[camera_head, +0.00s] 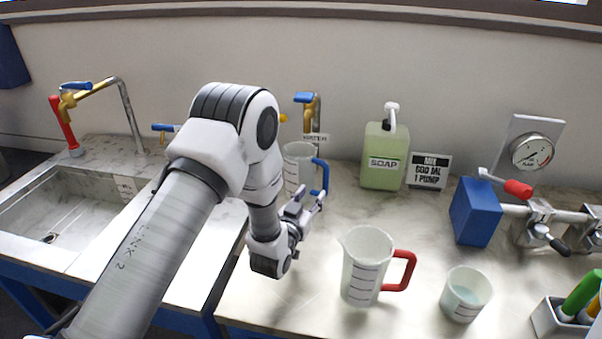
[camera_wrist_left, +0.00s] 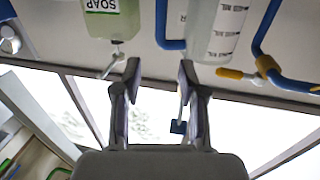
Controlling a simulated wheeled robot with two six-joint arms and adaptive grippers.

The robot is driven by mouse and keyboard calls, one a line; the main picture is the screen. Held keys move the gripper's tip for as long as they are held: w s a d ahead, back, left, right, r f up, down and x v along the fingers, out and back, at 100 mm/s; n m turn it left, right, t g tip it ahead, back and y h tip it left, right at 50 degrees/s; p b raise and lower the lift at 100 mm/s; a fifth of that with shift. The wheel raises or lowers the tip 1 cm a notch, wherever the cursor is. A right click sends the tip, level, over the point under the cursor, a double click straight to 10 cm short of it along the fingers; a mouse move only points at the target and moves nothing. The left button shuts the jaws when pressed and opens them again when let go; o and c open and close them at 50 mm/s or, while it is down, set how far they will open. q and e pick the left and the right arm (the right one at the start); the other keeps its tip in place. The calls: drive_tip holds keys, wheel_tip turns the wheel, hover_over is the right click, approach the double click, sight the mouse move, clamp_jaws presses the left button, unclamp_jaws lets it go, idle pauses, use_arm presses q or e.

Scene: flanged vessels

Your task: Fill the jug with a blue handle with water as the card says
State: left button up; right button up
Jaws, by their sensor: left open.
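The jug with a blue handle (camera_head: 298,160) stands under the water tap (camera_head: 308,108) at the back, partly hidden by my left arm. Its blue handle (camera_head: 325,172) faces right. My left gripper (camera_head: 311,199) is open, just in front of the handle. In the left wrist view, the picture is upside down; the jug (camera_wrist_left: 214,32) and handle (camera_wrist_left: 163,28) lie beyond the open fingers (camera_wrist_left: 160,74), with nothing between the fingertips. The card (camera_head: 430,171) reads "MIX 600 ML 1 PUMP". The jug's water level is unclear.
A green soap bottle (camera_head: 384,156) stands left of the card. A red-handled jug (camera_head: 364,265) and a small cup (camera_head: 465,294) stand in front. A sink (camera_head: 70,205) lies left. A blue block (camera_head: 475,212) and valved pipe (camera_head: 540,215) are at right.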

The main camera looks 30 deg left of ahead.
idle(0.4)
use_arm(q)
drive_tip(key=c, duration=0.4)
drive_tip(key=shift+s+a+y, duration=0.3)
drive_tip(key=shift+s, duration=0.15)
clamp_jaws()
drive_tip(key=s+a+r+n+t+y, duration=0.1)
drive_tip(key=s+r+y, duration=0.1)
drive_tip(key=r, duration=1)
drive_tip(key=s+a+r+n+t+y, duration=0.1)
drive_tip(key=s+a+r+t+y, duration=0.1)
drive_tip(key=r, duration=0.9)
drive_tip(key=shift+a+r+p, duration=0.3)
drive_tip(key=shift+r+p, duration=0.05)
drive_tip(key=shift+p, duration=0.05)
